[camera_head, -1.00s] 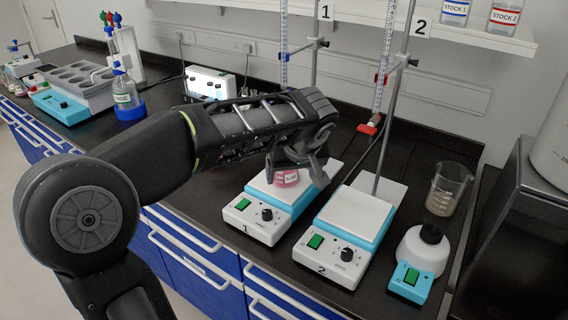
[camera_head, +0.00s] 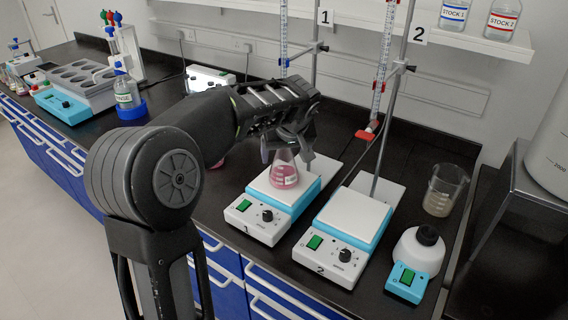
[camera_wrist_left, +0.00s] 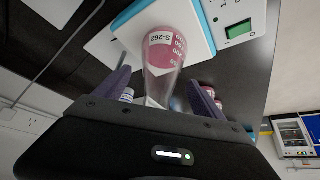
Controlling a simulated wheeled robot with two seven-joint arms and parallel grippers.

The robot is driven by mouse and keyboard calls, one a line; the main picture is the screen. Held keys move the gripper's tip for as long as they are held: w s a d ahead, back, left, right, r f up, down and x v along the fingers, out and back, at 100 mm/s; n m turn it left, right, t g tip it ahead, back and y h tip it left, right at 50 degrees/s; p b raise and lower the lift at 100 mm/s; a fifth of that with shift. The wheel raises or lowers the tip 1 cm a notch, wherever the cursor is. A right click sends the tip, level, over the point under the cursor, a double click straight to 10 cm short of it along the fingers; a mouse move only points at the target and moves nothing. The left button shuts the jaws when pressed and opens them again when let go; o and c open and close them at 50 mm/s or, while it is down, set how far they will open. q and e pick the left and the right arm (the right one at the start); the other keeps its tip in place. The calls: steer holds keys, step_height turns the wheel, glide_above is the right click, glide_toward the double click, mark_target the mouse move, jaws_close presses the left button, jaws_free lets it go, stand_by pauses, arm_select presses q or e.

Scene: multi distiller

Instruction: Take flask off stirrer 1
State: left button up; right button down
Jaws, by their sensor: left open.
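A conical flask (camera_head: 285,174) with pink liquid and a white label stands upright on the white plate of stirrer 1 (camera_head: 263,226). In the left wrist view the flask (camera_wrist_left: 165,48) lies between the fingers, and its label reads S-262. My left gripper (camera_head: 287,152) is open above the plate, with its fingers on either side of the flask's upper part. In the left wrist view the gripper (camera_wrist_left: 158,88) shows a gap between each finger and the glass. The flask's mouth is hidden by the gripper. My right gripper is not in view.
Stirrer 2 (camera_head: 334,258) stands close on the right, its plate empty. Burette stands (camera_head: 398,88) rise behind both stirrers. A beaker (camera_head: 444,190) and a small blue-and-white device (camera_head: 414,262) are farther right. Another pink vessel (camera_head: 217,163) is partly hidden behind my left arm.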

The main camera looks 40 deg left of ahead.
arm_select(q)
steer(key=shift+w+a+f, duration=0.35)
steer(key=shift+a+f, duration=0.05)
steer(key=shift+f, duration=0.15)
steer(key=c, duration=1.7)
steer(key=shift+r, duration=0.15)
steer(key=shift+d, duration=0.1)
